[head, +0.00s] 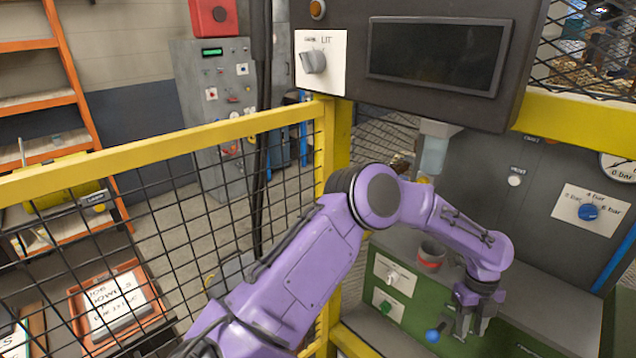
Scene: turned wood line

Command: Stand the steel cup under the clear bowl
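The steel cup (431,257), grey with a red band, stands upright on the grey top of the green cabinet. The clear bowl (433,156) hangs from a grey fitting under the dark panel, above the cup's level; my purple arm hides what is just below it. My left gripper (474,328) points down in front of the cabinet, to the right of and nearer than the cup, apart from it. Its fingers look spread with nothing between them. My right gripper is out of view.
A blue ball-ended lever (433,335) sticks out left of my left gripper. White switch plates (393,275) are on the cabinet front. A yellow-railed mesh fence (200,150) stands at left. The cabinet top (550,290) is clear at right.

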